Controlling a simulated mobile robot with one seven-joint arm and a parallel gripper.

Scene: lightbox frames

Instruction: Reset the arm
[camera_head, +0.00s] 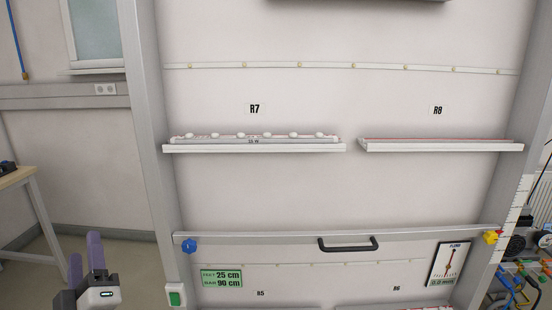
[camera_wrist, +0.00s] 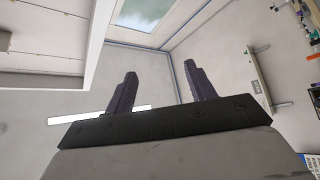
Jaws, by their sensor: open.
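My gripper (camera_head: 86,258) shows at the lower left of the head view, in front of and left of the frame's left post. Its two purple-grey fingers point up and stand apart. In the wrist view my gripper (camera_wrist: 162,90) is open, with nothing between its fingers. It touches nothing that I can see.
A grey upright frame holds shelf R7 (camera_head: 255,148) with a white strip on it, and shelf R8 (camera_head: 440,146). Below is a rail (camera_head: 280,236) with a black handle (camera_head: 347,244). A table (camera_head: 20,180) stands at left. Cables and connectors (camera_head: 520,275) crowd the right edge.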

